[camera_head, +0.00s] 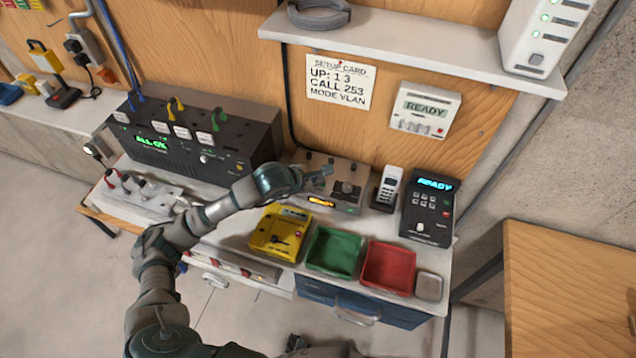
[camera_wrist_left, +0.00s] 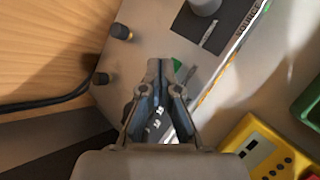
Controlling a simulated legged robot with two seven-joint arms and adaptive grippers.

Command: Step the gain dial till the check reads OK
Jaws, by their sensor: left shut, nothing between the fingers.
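My left gripper (camera_head: 320,178) reaches over a grey box (camera_head: 328,208) on the bench, its fingers shut and empty. The box has a dark round dial (camera_head: 347,187) and a small amber display (camera_head: 321,203) too small to read. In the left wrist view, the closed fingertips (camera_wrist_left: 160,64) are over the box's panel, beside a green spot (camera_wrist_left: 177,64); I cannot tell if they touch it. A grey dial (camera_wrist_left: 205,5) on a dark plate marked "SOURCE" is at the top, apart from the fingers. I cannot read a "gain" label. My right gripper is not in view.
A black unit (camera_head: 190,135) with a green display stands left. A handset (camera_head: 388,188) and black keypad unit (camera_head: 427,205) reading "READY" stand right. In front are a yellow meter (camera_head: 265,238), green tray (camera_head: 335,272) and red tray (camera_head: 388,290). A shelf (camera_head: 400,53) overhangs the back.

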